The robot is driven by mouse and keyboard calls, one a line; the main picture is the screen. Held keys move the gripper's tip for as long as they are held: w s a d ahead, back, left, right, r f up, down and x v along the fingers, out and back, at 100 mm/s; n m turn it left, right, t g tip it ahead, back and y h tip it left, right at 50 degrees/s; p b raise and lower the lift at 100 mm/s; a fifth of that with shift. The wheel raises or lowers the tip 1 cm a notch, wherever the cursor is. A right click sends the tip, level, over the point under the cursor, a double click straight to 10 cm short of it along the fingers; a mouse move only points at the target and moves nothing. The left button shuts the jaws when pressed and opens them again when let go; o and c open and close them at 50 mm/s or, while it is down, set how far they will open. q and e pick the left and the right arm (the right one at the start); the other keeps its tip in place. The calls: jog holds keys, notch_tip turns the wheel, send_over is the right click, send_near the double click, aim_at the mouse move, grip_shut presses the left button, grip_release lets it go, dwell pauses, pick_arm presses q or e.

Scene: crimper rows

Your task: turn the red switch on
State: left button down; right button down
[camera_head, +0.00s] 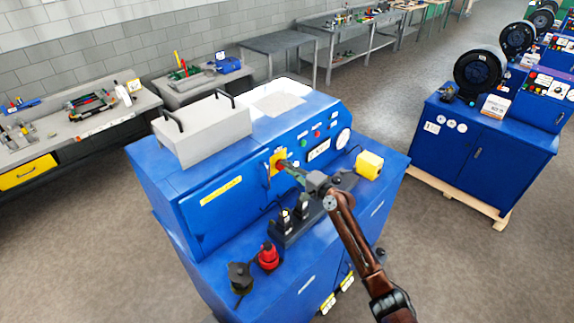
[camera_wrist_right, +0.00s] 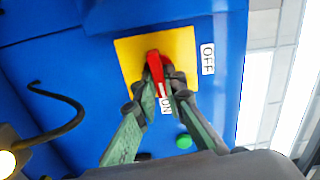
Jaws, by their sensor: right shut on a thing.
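The red switch (camera_wrist_right: 156,66) sits on a yellow plate (camera_wrist_right: 184,48) on the blue machine's front panel. In the right wrist view its handle points toward the ON label (camera_wrist_right: 166,104); the OFF label (camera_wrist_right: 207,58) is to the right. My right gripper (camera_wrist_right: 160,88) is shut on the red switch, with a green-grey finger on each side of its handle. In the head view the yellow plate (camera_head: 274,158) shows just beyond my right gripper (camera_head: 284,164), which hides most of the switch. My left gripper is not in view.
The blue machine (camera_head: 230,210) carries a grey box with handles (camera_head: 203,130) on top. A red knob (camera_head: 267,257), black fittings and a yellow box (camera_head: 369,164) stand on its front ledge. A green button (camera_wrist_right: 184,141) is near my right gripper.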

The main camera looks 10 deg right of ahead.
jog(key=shift+f+m, duration=0.2)
jog(key=shift+m, duration=0.4)
jog(key=c, duration=2)
grip_release()
jog(key=shift+r, duration=0.1)
jog(key=v, duration=1.2)
jog(key=shift+s, duration=0.1)
